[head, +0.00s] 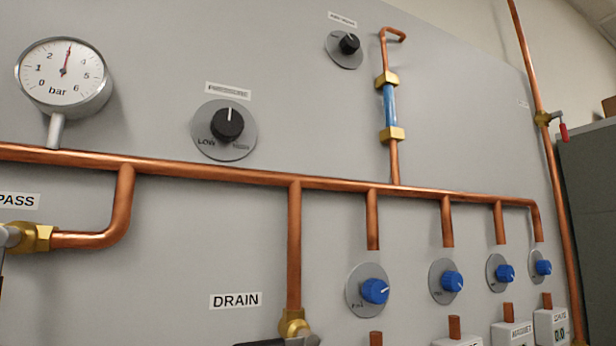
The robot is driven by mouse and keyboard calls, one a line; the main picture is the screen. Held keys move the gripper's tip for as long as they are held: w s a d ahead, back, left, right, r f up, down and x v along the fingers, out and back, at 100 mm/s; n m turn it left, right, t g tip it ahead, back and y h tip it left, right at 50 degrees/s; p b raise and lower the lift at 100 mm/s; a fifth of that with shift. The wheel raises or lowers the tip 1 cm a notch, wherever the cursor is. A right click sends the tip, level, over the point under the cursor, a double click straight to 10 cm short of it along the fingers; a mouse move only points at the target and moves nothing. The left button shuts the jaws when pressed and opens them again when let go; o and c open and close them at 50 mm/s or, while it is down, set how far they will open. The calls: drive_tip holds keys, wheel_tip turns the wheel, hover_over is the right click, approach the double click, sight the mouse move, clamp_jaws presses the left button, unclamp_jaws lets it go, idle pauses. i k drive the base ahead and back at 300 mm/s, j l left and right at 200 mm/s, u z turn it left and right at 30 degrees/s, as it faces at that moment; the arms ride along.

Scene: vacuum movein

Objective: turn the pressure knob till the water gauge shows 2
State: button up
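The water gauge (64,80) is a round white dial marked "bar" at the upper left, mounted above the copper pipe. Its scale runs from 0 to 6, and its red-tipped needle points nearly straight up, between 2 and 4, at about 3. The pressure knob (228,124) is black on a grey round plate to the right of the gauge. Its white line points about straight up, between LOW at left and a blurred label at right. My gripper is not in view, and nothing touches the knob.
A long copper pipe (250,178) crosses below the gauge and knob. Several blue knobs (375,291) sit at lower right. Another black knob (349,44) is at the top. Brass valves stand at the bypass (36,238) and drain (294,323). The panel around the pressure knob is clear.

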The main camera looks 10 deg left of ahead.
sight(226, 125)
drive_tip(key=u, duration=1.6)
